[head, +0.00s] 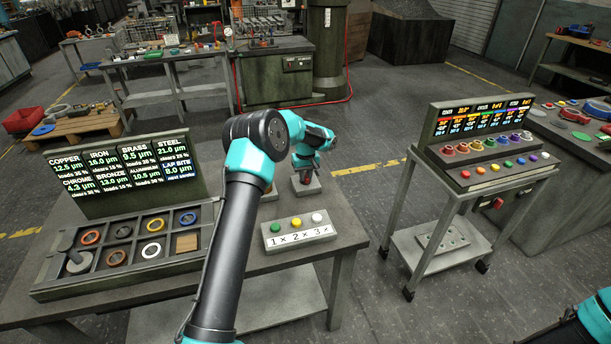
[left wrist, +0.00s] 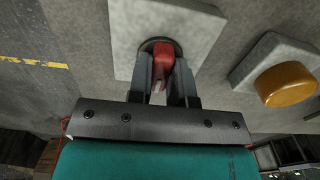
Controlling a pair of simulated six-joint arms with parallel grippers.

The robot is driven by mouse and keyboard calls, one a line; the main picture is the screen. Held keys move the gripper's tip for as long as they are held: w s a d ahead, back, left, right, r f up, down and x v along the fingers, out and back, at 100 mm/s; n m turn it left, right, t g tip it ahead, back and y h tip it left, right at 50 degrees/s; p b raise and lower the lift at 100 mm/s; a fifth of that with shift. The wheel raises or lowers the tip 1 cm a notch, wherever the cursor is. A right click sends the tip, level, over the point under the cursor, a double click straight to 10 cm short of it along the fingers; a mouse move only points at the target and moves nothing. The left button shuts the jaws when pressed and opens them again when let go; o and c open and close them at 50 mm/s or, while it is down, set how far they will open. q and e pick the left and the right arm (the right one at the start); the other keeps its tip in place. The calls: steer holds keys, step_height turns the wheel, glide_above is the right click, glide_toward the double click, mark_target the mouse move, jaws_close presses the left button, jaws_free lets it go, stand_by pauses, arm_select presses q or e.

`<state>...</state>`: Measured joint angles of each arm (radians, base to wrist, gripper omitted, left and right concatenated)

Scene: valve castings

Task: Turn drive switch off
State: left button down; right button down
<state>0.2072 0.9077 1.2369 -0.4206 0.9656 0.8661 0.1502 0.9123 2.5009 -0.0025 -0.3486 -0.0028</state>
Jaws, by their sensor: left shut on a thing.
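A red switch lever (left wrist: 162,58) stands up from a dark round collar on a pale grey block (left wrist: 200,28) in the left wrist view; I take it for the drive switch. My left gripper (left wrist: 160,84) is shut on this lever, one finger on each side. In the head view my left gripper (head: 305,175) reaches down to the small grey block (head: 308,188) at the back right of the workbench. The arm and gripper hide most of the lever there. My right gripper is out of view; only teal arm parts show at the lower right.
An amber round button (left wrist: 287,84) on its own block sits beside the switch. In the head view a three-button box (head: 300,235) stands nearer the front. A ring tray (head: 125,245) and a display board (head: 125,175) are at left. A cart with a console (head: 480,150) stands right.

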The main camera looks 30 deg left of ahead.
mark_target(306, 175)
arm_select(q)
steer(key=c, duration=1)
jaws_free()
steer(key=shift+c, duration=0.2)
step_height(306, 175, up, 18)
steer(key=shift+f, duration=0.25)
